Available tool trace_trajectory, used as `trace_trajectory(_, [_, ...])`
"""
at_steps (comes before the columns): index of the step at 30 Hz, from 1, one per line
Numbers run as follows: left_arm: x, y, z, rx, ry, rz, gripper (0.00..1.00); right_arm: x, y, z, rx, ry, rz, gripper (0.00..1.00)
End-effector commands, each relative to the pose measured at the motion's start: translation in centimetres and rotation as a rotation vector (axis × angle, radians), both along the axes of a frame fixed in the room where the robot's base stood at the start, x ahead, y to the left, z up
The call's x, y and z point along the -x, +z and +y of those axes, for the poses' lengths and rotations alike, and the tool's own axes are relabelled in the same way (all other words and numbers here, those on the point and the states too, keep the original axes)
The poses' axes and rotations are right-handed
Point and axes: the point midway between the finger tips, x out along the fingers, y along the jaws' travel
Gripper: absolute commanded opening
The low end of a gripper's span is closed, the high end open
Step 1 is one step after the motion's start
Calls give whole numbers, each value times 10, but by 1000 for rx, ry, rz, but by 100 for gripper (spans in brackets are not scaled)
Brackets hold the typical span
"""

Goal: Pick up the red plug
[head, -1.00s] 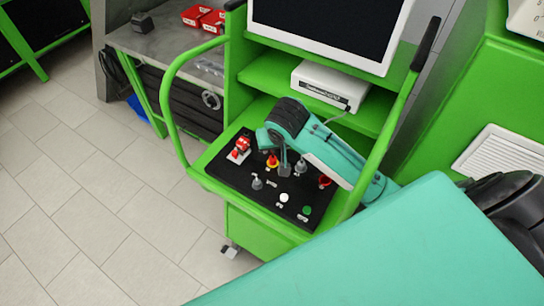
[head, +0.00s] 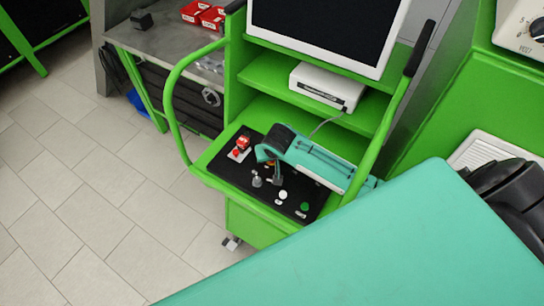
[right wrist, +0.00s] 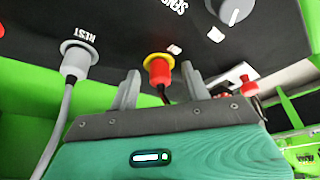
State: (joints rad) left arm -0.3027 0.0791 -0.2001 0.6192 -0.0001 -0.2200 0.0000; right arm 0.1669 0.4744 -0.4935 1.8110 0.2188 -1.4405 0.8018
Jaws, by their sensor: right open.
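The red plug (right wrist: 159,72) sits in a yellow-ringed socket on the black panel. A dark cable runs from it toward my gripper. My right gripper (right wrist: 160,69) is open in the right wrist view, one finger on each side of the plug, with gaps showing between. In the head view, my right gripper (head: 276,179) is over the panel's middle. It hides most of the plug there, leaving a sliver of orange-yellow. My left gripper is not in view.
The black panel (head: 225,172) carries a grey plug (right wrist: 75,58) marked REST, a grey knob (right wrist: 236,9), a red switch (head: 243,143), a white button (head: 282,195) and a green button (head: 304,206). Green rails (head: 170,110) flank it. A monitor (head: 325,32) stands above.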

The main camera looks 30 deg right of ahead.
Motion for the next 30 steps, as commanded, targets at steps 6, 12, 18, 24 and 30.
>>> trace_trajectory(6, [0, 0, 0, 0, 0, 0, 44, 0, 0, 0, 0, 0, 0, 44])
trace_trajectory(12, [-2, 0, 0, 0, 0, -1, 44, 0, 0, 0, 0, -1, 0, 5])
trace_trajectory(18, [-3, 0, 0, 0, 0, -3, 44, 0, 0, 0, 0, -1, 0, 5])
trace_trajectory(24, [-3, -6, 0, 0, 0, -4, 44, -1, 8, 0, -2, -1, -3, 5])
trace_trajectory(30, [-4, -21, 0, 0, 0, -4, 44, -2, 44, 0, -2, -1, -7, 5])
